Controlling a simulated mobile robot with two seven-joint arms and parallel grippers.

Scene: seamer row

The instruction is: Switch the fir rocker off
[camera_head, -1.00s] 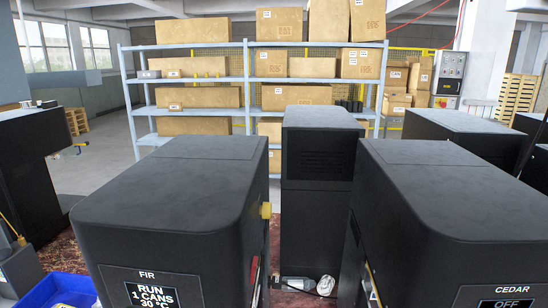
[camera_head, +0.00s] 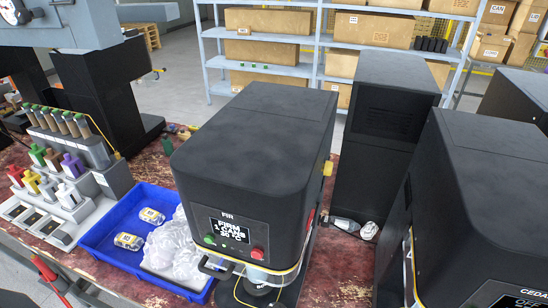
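The black fir machine (camera_head: 262,140) stands on the worn red bench in the middle. Its front carries the FIR label and a lit display (camera_head: 229,230) showing "1 CANS" and "30 °C"; I cannot read the top line surely. A green button (camera_head: 209,239) is left of the display and a red button (camera_head: 257,253) lies at its lower right. A small red part (camera_head: 311,217) and a yellow part (camera_head: 328,168) show on its right side. I cannot tell which part is the rocker or its position. Neither of my grippers is in view.
A blue tray (camera_head: 110,258) with clear plastic bags (camera_head: 172,248) and two small packs stands left of the machine. A rack of colored bottles (camera_head: 60,170) is further left.

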